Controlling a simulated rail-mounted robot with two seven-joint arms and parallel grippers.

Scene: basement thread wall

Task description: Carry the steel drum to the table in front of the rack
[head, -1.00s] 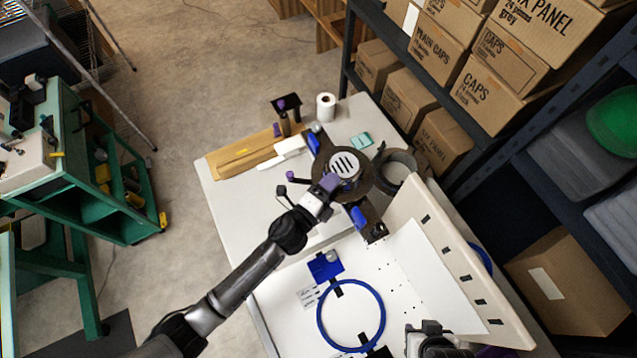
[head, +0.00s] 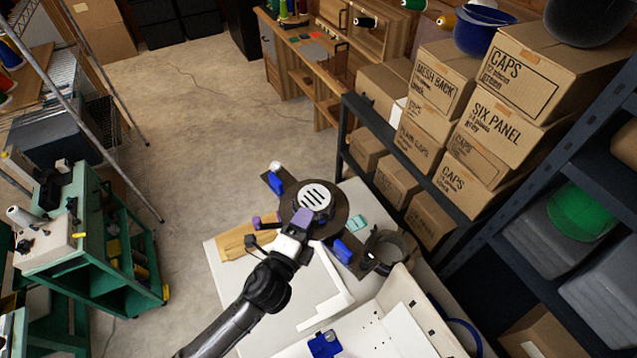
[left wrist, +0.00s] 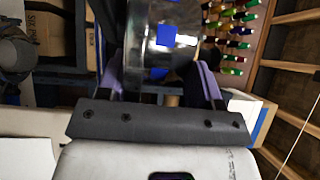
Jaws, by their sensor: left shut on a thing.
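My left gripper (head: 300,222) is shut on the steel drum (head: 330,222), a dark round body with a white slotted disc on top and a blue clip on either side. It is seen above the far left part of a white table (head: 222,285). The left wrist view shows the drum's shiny metal side (left wrist: 150,55), with blue squares, between my purple fingers (left wrist: 160,85). A wooden workbench (head: 305,62) with thread spools above stands at the back. I cannot tell which table the task means. My right gripper is out of view.
A dark shelf rack (head: 372,140) with labelled boxes stands right of the white table. A dark round holder (head: 390,246) sits on the table, near a teal pad (head: 357,222). A green cart (head: 115,245) stands left. The concrete floor (head: 205,110) between is clear.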

